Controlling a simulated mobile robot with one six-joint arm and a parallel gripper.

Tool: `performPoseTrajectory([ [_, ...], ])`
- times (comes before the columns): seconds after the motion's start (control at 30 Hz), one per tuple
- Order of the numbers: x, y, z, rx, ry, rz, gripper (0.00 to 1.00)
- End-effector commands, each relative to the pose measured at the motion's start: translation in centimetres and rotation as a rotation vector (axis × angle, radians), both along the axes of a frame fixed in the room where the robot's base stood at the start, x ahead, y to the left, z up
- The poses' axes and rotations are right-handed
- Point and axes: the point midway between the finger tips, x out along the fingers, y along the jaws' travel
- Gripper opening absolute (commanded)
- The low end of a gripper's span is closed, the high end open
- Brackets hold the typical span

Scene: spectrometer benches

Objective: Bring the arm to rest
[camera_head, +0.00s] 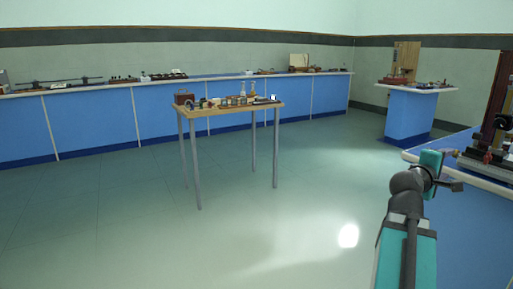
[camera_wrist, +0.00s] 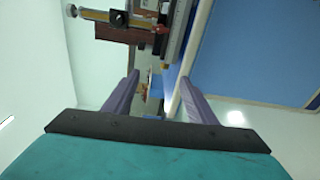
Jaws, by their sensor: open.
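My arm rises from the bottom right of the head view, with a teal forearm and dark grey joints. My gripper (camera_head: 450,154) is small there, by the edge of the right-hand blue bench (camera_head: 478,187); the head view does not show the gap to the bench clearly. In the wrist view my gripper (camera_wrist: 160,88) shows two purple fingers set well apart. Nothing is held between them. The white bench edge (camera_wrist: 190,60) and part of an instrument (camera_wrist: 125,22) lie beyond the fingers.
A wooden table (camera_head: 232,108) with several small instruments stands mid-room. A long blue bench (camera_head: 95,122) runs along the back wall. A blue pedestal (camera_head: 408,115) stands at back right. A tall dark instrument (camera_head: 492,125) stands on the near right bench. The middle floor is clear.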

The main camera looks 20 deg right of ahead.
Motion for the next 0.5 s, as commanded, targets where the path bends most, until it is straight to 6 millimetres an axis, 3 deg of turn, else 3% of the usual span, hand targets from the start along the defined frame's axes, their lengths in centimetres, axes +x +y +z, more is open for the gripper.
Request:
performPoseTrajectory([
  [0.03, 1.6, 0.6, 0.0, 0.017, 0.017, 0.023, 0.52],
  [0.2, 6.0, 2.6, -2.8, 0.066, 0.074, 0.085, 0.52],
  [0.5, 12.2, 7.1, -8.6, 0.164, 0.164, 0.188, 0.52],
])
